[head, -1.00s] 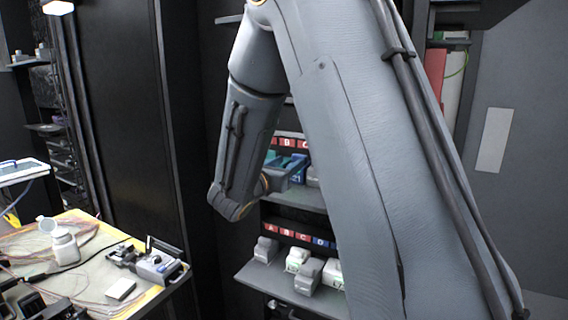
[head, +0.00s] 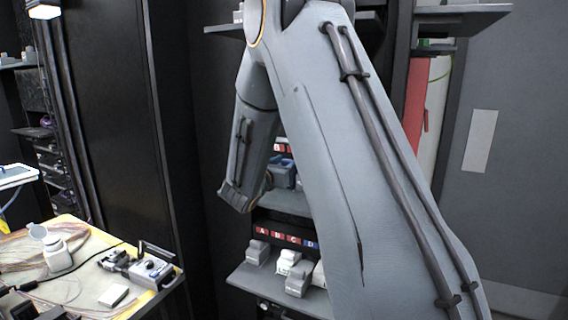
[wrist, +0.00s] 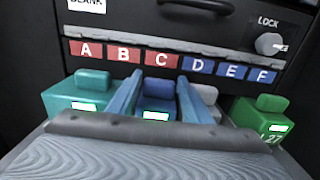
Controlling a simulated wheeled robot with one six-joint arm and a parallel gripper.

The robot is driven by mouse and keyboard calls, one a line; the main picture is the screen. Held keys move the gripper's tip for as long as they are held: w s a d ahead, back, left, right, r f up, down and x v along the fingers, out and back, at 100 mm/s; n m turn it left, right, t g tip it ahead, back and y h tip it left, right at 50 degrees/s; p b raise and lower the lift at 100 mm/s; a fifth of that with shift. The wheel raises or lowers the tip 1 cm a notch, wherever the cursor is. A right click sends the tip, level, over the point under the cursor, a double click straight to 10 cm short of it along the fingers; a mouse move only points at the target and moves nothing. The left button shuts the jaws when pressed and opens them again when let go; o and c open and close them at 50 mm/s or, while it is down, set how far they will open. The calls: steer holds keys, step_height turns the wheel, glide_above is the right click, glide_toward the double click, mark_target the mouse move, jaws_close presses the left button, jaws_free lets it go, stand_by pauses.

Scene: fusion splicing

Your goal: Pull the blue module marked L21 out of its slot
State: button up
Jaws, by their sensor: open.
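In the wrist view, a blue module (wrist: 157,98) with a white label sits in the shelf row below the C tag. Its label cannot be read now. My gripper (wrist: 159,77) is open, its two blue fingers reaching forward on either side of the blue module, apart from each other. The dark front edge of my gripper hides the lower part of the modules. In the head view, the blue module (head: 281,171) shows partly behind my arm; my gripper's fingers cannot be made out there.
A teal module (wrist: 78,94) stands left of the blue one. A grey module (wrist: 211,97) is close behind the right finger, and a green module (wrist: 262,118) marked L27 is farther right. A lock knob (wrist: 268,43) is above. A lower shelf (head: 250,276) holds pale modules.

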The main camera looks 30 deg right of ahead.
steer(key=shift+c, duration=0.4)
steer(key=c, duration=0.8)
steer(key=shift+v, duration=3.8)
steer(key=o, duration=1.3)
steer(key=b+v, duration=0.2)
steer(key=v, duration=0.6)
